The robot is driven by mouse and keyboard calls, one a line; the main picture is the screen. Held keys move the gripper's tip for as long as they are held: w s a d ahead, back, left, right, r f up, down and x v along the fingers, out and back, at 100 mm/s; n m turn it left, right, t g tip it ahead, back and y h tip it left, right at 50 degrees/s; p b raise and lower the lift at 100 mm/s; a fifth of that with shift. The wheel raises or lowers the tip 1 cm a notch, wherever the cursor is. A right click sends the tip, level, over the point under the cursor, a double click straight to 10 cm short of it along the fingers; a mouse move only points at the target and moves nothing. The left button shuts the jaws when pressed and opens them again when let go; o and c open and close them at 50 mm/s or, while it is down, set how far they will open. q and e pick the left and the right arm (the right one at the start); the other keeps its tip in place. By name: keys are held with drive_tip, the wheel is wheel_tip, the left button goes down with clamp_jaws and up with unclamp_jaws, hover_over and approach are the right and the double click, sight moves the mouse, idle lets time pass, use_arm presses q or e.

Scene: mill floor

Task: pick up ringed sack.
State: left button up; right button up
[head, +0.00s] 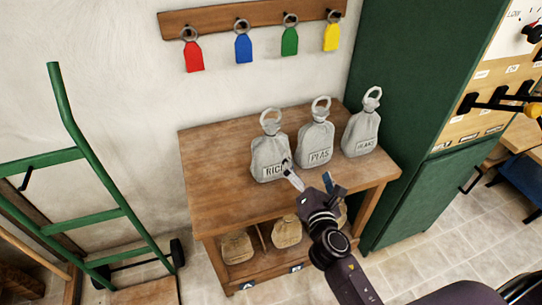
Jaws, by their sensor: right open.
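Three grey sacks, each with a ring on top, stand upright in a row on a wooden table (215,185). The left ringed sack (262,150) has a label that appears to read RICE, partly hidden by a finger. The middle ringed sack (316,137) reads PEAS. The right ringed sack (361,132) has a label too small to read surely. My right gripper (309,174) is open and empty, with its fingers apart in front of the left and middle sacks. One fingertip overlaps the left sack in the picture; I cannot tell whether it touches. My left gripper is not in view.
Tan sacks (237,246) sit on the shelf under the table. Red (194,56), blue, green and yellow tags hang from a wall rack. A green hand truck (95,170) stands left, a green cabinet (410,110) right. The table's left end is bare.

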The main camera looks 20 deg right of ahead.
sight(271, 145)
drive_tip(key=w+a+n+y, duration=0.1)
drive_tip(key=a+n, duration=0.1)
drive_tip(key=n, duration=0.1)
drive_tip(key=w+a+n+y, duration=0.1)
drive_tip(key=a+n+y, duration=0.1)
drive_tip(key=n, duration=0.2)
drive_tip(key=w+a+n+t+y, duration=0.1)
drive_tip(key=w+a+n, duration=0.1)
drive_tip(key=a+n, duration=0.1)
drive_tip(key=shift+f+n+y, duration=0.3)
drive_tip(key=shift+y, duration=0.1)
drive_tip(key=shift+w, duration=0.3)
drive_tip(key=w, duration=0.7)
drive_tip(key=shift+f+b, duration=0.3)
drive_tip(key=shift+f, duration=0.05)
drive_tip(key=shift+s, duration=0.1)
drive_tip(key=c, duration=1.7)
drive_tip(key=shift+r, duration=0.2)
drive_tip(key=shift+c, duration=0.9)
drive_tip(key=shift+r, duration=0.15)
